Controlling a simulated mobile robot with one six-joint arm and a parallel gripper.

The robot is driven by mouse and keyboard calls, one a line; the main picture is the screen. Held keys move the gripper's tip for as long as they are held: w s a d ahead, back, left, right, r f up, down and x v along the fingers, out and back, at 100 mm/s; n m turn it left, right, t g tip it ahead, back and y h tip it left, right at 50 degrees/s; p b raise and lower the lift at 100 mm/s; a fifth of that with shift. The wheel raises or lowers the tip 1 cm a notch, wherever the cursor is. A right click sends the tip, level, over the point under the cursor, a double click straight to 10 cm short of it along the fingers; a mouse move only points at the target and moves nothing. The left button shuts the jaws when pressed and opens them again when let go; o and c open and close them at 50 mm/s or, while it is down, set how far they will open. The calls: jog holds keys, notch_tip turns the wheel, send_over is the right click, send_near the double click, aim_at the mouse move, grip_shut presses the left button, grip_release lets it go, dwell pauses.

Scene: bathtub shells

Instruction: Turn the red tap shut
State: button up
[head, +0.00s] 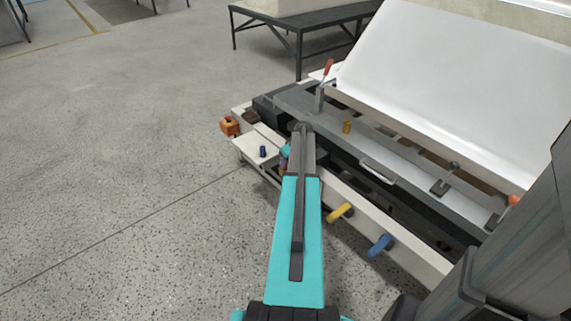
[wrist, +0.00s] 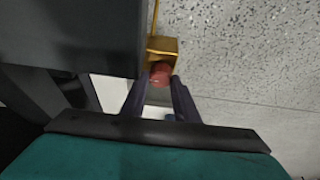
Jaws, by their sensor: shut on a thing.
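The red tap (wrist: 160,74) shows in the wrist view as a small red piece against a brass-coloured block (wrist: 163,46). My gripper (wrist: 160,84) is shut on it, with one dark finger on each side. Only part of the red tap shows between the fingertips, so I cannot tell how far it is turned. In the head view my arm covers the red tap and most of my gripper.
A yellow tap (head: 340,212) and a blue tap (head: 380,245) stick out of the same front rail. A white plate (head: 250,145) bears a small blue cylinder (head: 263,151). A red-handled lever (head: 327,70) stands behind. The floor (head: 120,150) at left is clear.

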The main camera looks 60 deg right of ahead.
jog(key=shift+w, duration=0.3)
jog(key=o, duration=1.1)
jog(key=shift+c, duration=0.2)
jog(key=shift+s, duration=0.15)
jog(key=shift+v, duration=0.85)
jog(key=p+v, duration=0.1)
jog(key=v, duration=1.1)
